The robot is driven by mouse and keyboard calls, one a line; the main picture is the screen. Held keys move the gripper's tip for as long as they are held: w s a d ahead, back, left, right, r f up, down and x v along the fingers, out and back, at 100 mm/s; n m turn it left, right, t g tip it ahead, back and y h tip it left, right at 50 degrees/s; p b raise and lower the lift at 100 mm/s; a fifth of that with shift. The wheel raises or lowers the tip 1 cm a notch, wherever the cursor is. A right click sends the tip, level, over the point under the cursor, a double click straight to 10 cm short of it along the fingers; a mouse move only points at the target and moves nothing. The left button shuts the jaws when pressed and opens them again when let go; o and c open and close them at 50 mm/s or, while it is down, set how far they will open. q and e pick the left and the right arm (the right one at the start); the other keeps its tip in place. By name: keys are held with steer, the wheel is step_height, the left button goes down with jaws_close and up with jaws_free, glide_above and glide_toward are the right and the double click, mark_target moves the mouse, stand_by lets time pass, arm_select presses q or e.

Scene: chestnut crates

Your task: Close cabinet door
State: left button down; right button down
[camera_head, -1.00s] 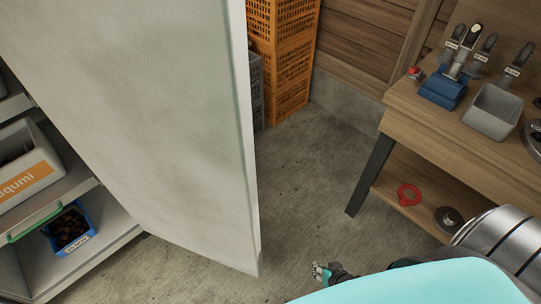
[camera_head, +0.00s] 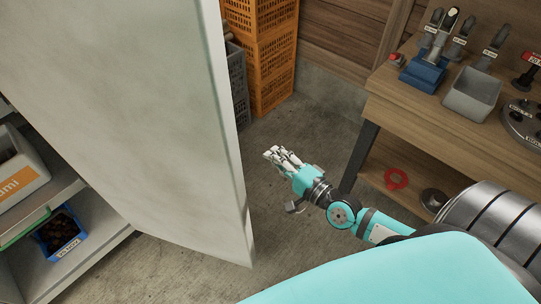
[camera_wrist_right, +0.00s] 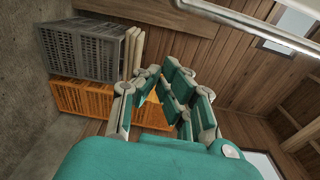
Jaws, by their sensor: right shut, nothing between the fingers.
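The cabinet door (camera_head: 130,110) is a large pale grey-green panel. It stands open in the head view, swung out from the cabinet shelves (camera_head: 70,187) at the left. My right gripper (camera_head: 277,155) is to the right of the door's free edge, with a gap of floor showing between them in the picture. Its fingers are shut and empty; they also show in the right wrist view (camera_wrist_right: 165,95). I see no contact with the door. The door's handle and hinge do not show. My left gripper is not in view.
Orange crates (camera_head: 270,60) and a grey crate (camera_head: 238,85) stand behind the door, by the wooden wall. A wooden workbench (camera_head: 440,120) with a grey bin (camera_head: 472,95) is at the right. A blue bin (camera_head: 62,236) sits on the shelf. Concrete floor lies clear between door and bench.

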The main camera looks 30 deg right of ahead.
steer(key=w+a+p, duration=0.2)
steer(key=w+a, duration=0.3)
steer(key=shift+w+a+p, duration=0.15)
steer(key=shift+a+p, duration=0.1)
steer(key=shift+p, duration=0.1)
stand_by(0.3)
